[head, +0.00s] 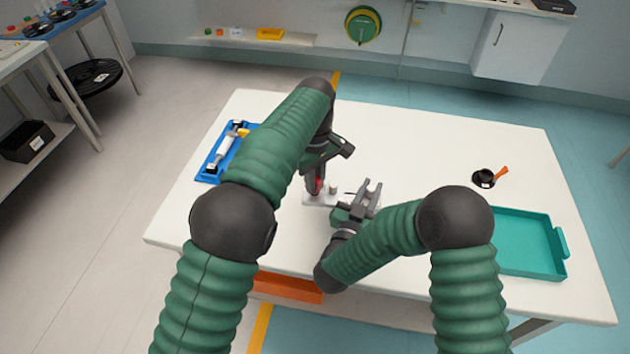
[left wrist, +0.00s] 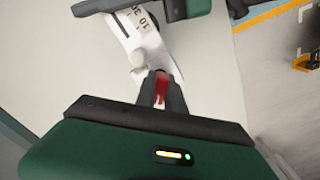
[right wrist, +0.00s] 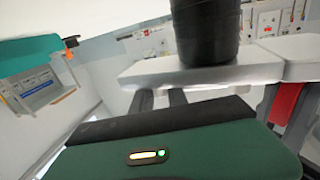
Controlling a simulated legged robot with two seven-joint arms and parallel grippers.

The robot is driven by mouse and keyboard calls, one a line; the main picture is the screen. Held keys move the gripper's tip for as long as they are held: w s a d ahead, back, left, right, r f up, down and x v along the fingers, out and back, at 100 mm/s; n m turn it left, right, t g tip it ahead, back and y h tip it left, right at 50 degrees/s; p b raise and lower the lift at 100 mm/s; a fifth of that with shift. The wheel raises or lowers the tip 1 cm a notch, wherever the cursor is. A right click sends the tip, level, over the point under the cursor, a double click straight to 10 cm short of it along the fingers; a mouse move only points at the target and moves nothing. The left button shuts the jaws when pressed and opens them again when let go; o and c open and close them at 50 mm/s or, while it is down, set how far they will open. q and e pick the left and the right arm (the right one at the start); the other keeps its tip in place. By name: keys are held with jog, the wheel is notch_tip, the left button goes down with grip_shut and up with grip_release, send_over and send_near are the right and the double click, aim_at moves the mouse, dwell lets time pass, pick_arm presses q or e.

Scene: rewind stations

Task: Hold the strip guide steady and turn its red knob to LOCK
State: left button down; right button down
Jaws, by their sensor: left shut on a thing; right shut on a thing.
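The strip guide is a small white block (head: 318,199) near the middle of the table, with a pale post. Black scale numbers on its white body (left wrist: 142,38) show in the left wrist view. My left gripper (head: 316,188) reaches down and is shut on the red knob (left wrist: 161,88), with a finger on each side of it. The knob's pointer and the LOCK mark cannot be made out. My right gripper (head: 370,188) is shut on the strip guide from the right; its fingers (right wrist: 160,100) meet the white body (right wrist: 200,73), and the contact is partly hidden.
A blue tray (head: 207,174) with a white and yellow tool lies at the left, partly behind my left arm. A teal tray (head: 530,245), a small black pan (head: 484,178) and an orange bin (head: 288,288) are around. The table's back middle (head: 430,130) is clear.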

pick_arm(q)
jog(key=c, duration=1.4)
grip_release()
jog(key=shift+c, duration=0.2)
notch_tip(320, 180, up, 12)
jog(key=shift+w, duration=0.1)
pick_arm(e)
jog(key=c, duration=1.2)
grip_release()
jog(key=shift+c, duration=0.2)
